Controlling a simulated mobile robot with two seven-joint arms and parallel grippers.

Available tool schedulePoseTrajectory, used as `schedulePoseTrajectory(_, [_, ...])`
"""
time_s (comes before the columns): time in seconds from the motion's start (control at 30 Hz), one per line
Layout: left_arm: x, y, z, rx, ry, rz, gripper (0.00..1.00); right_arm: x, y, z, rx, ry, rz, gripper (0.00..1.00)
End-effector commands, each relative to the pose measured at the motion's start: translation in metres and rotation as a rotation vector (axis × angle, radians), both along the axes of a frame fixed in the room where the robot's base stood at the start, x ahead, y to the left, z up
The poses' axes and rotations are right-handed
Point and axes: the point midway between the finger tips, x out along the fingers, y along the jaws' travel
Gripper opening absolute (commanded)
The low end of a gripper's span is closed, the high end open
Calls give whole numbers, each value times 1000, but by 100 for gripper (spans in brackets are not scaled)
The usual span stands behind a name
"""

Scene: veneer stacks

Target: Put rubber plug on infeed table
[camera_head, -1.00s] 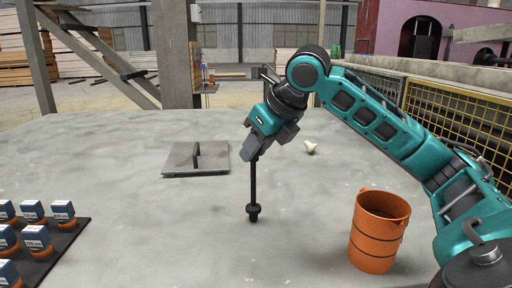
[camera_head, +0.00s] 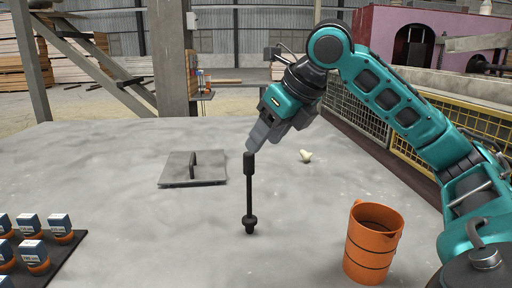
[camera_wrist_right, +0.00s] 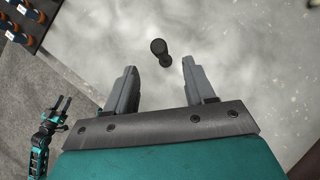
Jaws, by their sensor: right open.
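A black upright rod with a thick top and a collared foot (camera_head: 249,195), seemingly the rubber plug, stands on the grey tabletop (camera_head: 120,230), which I take for the infeed table. My right gripper (camera_head: 259,138) is open just above its top in the head view. In the right wrist view the rod (camera_wrist_right: 160,50) shows from above, beyond the gap between the open fingers (camera_wrist_right: 158,66), with nothing between them. My left gripper (camera_wrist_right: 58,104) shows small at the left of the wrist view, and I cannot tell its opening. It is outside the head view.
An orange mug (camera_head: 373,243) stands at the front right. A cream stopper-shaped piece (camera_head: 306,156) lies behind my right gripper. A grey plate with a handle (camera_head: 193,171) lies left of it. A dark tray (camera_head: 66,256) of blue-white boxes is front left. The table between is clear.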

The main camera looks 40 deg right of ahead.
Motion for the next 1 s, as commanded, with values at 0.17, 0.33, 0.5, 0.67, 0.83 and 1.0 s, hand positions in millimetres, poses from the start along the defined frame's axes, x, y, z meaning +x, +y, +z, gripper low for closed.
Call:
schedulePoseTrajectory(0.17, [0, 1, 10, 4, -2, -2, 43, -18, -2, 28, 0, -1, -1, 54])
schedulePoseTrajectory(0.33, [0, 4, 9, 11, -6, -2, 43, -26, -2, 39, 0, -1, -1, 54])
schedulePoseTrajectory(0.5, [-1, 5, 5, 16, 0, -1, 43, -27, -2, 40, 0, 0, -1, 54])
schedulePoseTrajectory(0.67, [-1, 5, 5, 16, 0, -1, 43, -27, -2, 39, 0, 0, -1, 54])
schedulePoseTrajectory(0.83, [-1, 5, 6, 16, 0, 1, 43, -27, -2, 39, 0, 0, -1, 54])
schedulePoseTrajectory(1.0, [-1, 5, 9, 16, 0, 1, 43, -27, -2, 42, 1, 0, -1, 54])
